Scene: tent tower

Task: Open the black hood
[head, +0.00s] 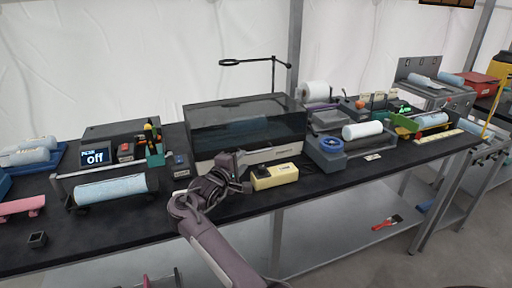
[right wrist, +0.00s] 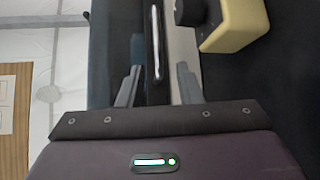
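The black hood (head: 245,122) is a dark, see-through cover on a pale-based machine in the middle of the bench. It looks closed down onto the base (head: 275,153). My right gripper (head: 238,163) is at the machine's front, by the hood's lower edge. In the right wrist view my right gripper (right wrist: 160,75) is open, with one finger on each side of a slim silver handle (right wrist: 155,42). The fingers look apart from the handle; whether its depth is between the tips is hard to tell. My left gripper is not in view.
A yellow box (head: 274,176) with a dark knob stands close right of my gripper; it also shows in the right wrist view (right wrist: 238,22). A blue roll (head: 110,188) lies on a rack to the left. A magnifier arm (head: 255,62) stands behind the machine.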

